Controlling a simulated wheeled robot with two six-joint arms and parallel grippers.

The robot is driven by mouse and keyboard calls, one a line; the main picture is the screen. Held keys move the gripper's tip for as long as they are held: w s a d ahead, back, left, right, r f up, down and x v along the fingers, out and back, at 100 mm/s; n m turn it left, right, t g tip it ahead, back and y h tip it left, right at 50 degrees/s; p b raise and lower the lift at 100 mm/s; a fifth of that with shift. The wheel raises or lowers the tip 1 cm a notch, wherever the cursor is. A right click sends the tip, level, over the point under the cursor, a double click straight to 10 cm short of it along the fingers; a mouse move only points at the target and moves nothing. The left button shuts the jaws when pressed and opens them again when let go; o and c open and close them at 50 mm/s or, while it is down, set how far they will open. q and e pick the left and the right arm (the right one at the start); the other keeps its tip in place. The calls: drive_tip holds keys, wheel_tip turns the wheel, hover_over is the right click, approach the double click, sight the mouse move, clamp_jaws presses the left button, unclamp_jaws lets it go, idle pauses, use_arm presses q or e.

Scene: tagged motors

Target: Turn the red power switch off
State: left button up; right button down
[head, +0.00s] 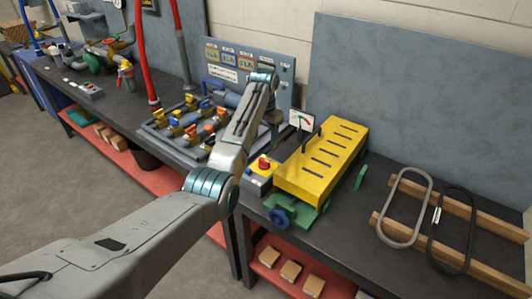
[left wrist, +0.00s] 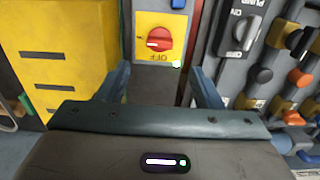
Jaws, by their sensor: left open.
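The red power switch (head: 264,163) is a red knob on the yellow top of a small grey box, left of the yellow slotted case in the head view. In the left wrist view the red knob (left wrist: 158,39) sits on a yellow plate with upside-down OFF lettering below it. A white mark shows on the knob's left part. My left gripper (left wrist: 160,82) is open and empty; its fingers stand apart below the knob in that view, not around it. In the head view the left gripper (head: 273,135) hangs above the box, partly hidden by its wrist. My right gripper is out of view.
The yellow slotted case (head: 322,160) stands close beside the switch box. A tray of valves (head: 190,125) lies on the other side. Two oval loops (head: 406,207) lie on wooden rails.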

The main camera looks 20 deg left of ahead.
sight(264, 160)
use_arm(q)
wheel_tip(264, 160, down, 9)
drive_tip(key=shift+r+p, duration=0.2)
drive_tip(key=shift+p, duration=0.6)
drive_tip(key=shift+s+f, duration=0.15)
drive_tip(key=shift+f, duration=0.15)
drive_tip(key=shift+c, duration=0.2)
drive_tip(key=c, duration=1)
